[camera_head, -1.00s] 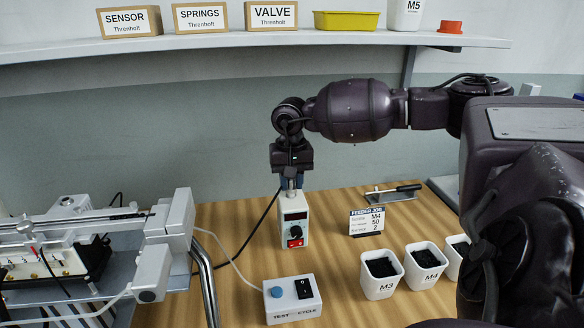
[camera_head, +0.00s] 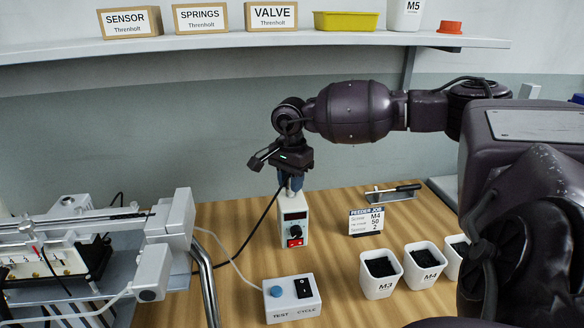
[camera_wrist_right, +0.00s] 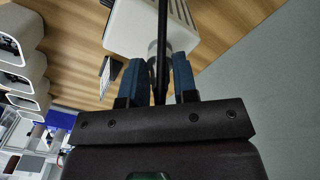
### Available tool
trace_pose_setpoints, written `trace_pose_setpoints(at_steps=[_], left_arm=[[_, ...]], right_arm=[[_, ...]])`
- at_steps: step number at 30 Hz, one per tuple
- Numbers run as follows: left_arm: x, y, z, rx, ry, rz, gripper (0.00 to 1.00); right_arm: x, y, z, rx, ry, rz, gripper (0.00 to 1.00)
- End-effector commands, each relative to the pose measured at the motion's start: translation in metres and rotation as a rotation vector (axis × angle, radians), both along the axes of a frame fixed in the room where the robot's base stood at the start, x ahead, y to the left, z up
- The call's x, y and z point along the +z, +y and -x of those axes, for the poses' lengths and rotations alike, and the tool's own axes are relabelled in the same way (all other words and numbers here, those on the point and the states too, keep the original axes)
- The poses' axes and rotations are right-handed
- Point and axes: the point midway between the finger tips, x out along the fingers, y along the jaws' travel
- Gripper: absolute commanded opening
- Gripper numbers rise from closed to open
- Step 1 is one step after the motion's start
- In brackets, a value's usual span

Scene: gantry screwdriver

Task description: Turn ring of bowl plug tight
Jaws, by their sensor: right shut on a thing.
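The white controller box (camera_head: 294,228), with a dark knob, a small display and a red switch, stands on the wooden bench. My right gripper (camera_head: 290,187) reaches down to the top of this box. In the right wrist view its two blue fingers (camera_wrist_right: 159,78) are shut on the grey plug ring (camera_wrist_right: 152,50) at the box's end. A black cable (camera_wrist_right: 161,25) runs between the fingers and hides part of the ring. Whether the ring is seated cannot be seen. My left gripper is not in view.
A test cycle box (camera_head: 293,299) with a blue button stands in front. White screw bins (camera_head: 380,284) and a feeder job card (camera_head: 366,221) are at right. A gantry (camera_head: 170,235) stands at left. A shelf (camera_head: 250,41) with labelled boxes runs above.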

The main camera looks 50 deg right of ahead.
Motion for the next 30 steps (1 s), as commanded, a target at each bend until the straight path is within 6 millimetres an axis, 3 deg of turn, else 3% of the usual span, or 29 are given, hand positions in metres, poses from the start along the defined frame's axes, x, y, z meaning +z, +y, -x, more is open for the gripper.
trace_pose_setpoints(at_steps=[10,19,30], left_arm=[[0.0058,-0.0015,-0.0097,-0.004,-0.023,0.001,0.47],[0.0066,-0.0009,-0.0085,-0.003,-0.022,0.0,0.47],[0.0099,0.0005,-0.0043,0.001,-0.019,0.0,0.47]], right_arm=[[-0.0004,0.0002,0.0002,-0.33,0.001,0.0,0.1],[-0.0003,0.0,0.0002,-0.467,0.001,0.0,0.1],[0.0001,0.0001,0.0003,-0.836,0.001,0.0,0.1]])
